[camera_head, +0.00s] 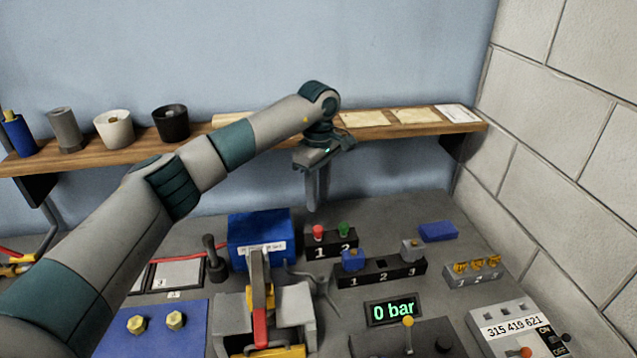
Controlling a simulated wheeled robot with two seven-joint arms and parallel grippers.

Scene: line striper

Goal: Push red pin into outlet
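A red pin (318,231) stands upright in the left position of a small dark block (331,246) marked 1 and 2. A green pin (343,228) stands in the position beside it. I cannot tell for sure which part is the outlet. My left gripper (313,206) points down just above and behind the red pin, apart from it. Its fingers are seen nearly edge-on and overlap, so their opening is unclear; I see nothing held. My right gripper is out of view.
A dark block (380,278) marked 1, 2, 3 holds a blue and a grey piece. A blue box (259,240) and a red-handled clamp (260,325) stand left of it. A display (393,310) reads 0 bar. A wooden shelf (235,129) runs along the back wall.

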